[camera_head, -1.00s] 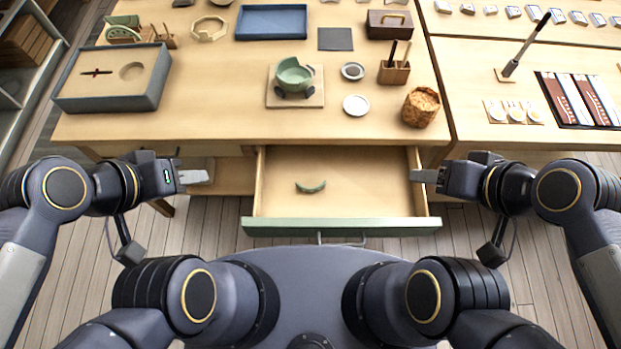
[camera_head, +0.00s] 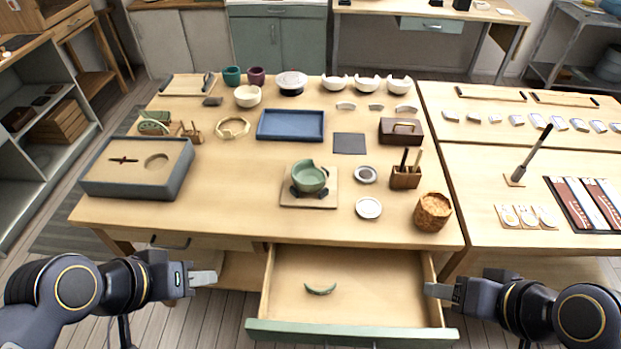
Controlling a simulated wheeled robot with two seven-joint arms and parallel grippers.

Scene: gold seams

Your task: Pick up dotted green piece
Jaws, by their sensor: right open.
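A curved green piece (camera_head: 320,289) lies alone on the floor of the open drawer (camera_head: 375,310); it is too small to make out dots. A green bowl (camera_head: 309,178) with a gap in its rim sits on a square board (camera_head: 329,200) on the table. My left gripper (camera_head: 208,279) is left of the drawer, apart from the piece; the gap between its fingers does not show. My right gripper (camera_head: 432,290) is open at the drawer's right side, well to the right of the piece.
The drawer's green front (camera_head: 350,333) faces me. The wooden table (camera_head: 230,220) above carries a grey box (camera_head: 135,182), a blue tray (camera_head: 290,136), a woven basket (camera_head: 433,212) and a wooden tool holder (camera_head: 405,178). The drawer floor around the piece is clear.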

